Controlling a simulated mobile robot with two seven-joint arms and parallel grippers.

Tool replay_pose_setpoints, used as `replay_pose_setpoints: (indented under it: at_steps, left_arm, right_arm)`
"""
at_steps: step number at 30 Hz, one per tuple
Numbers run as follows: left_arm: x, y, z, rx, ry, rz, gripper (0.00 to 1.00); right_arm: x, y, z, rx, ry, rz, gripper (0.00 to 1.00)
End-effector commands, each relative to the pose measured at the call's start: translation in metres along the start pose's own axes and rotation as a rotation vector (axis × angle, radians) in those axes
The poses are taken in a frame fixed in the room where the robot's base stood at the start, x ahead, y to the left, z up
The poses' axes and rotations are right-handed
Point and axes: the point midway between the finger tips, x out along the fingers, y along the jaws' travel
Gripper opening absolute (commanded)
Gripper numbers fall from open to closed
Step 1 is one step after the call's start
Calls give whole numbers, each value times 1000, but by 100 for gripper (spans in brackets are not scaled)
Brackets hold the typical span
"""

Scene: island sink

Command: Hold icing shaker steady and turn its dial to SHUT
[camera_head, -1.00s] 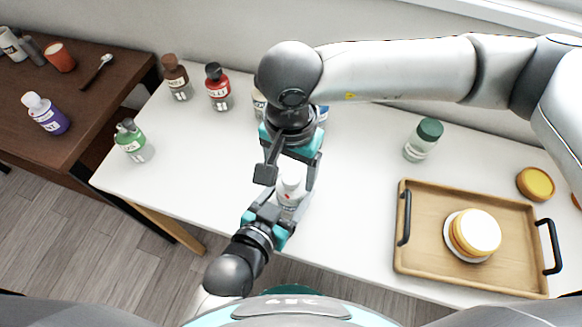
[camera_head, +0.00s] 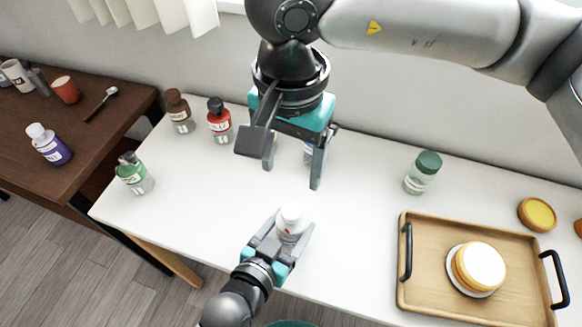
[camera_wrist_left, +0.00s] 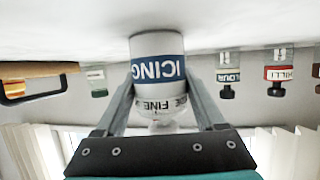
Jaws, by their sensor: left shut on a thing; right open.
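The icing shaker (camera_head: 291,220) is a white bottle with a white top, standing upright on the white counter near its front edge. In the left wrist view the shaker (camera_wrist_left: 157,70) appears upside down, with a blue "ICING" band and the word "FINE" nearer its top. My left gripper (camera_head: 292,232) is shut on the shaker's body, one finger on each side.
Brown (camera_head: 180,112), red (camera_head: 219,121) and green (camera_head: 133,174) bottles stand at the counter's left. A green-lidded jar (camera_head: 422,173) stands right of centre. A wooden tray (camera_head: 425,285) with a cake (camera_head: 478,267) is at the right. A dark side table (camera_head: 85,130) stands left.

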Motion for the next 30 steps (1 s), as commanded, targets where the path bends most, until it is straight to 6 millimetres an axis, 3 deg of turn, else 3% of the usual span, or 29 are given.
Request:
replay_pose_setpoints:
  at_steps: [7,8,15,24,30]
  left_arm:
    - [0,0,0,0,-1,0,9]
    - [0,0,0,0,-1,0,73]
    - [0,0,0,0,-1,0,100]
    - [-2,0,0,0,-1,0,100]
    - [-24,0,1,1,-2,1,100]
  right_arm:
    - [0,0,0,0,0,0,74]
    - [0,0,0,0,0,0,74]
    - [0,0,0,0,0,0,74]
    - [1,0,0,0,0,0,74]
    - [1,0,0,0,0,0,74]
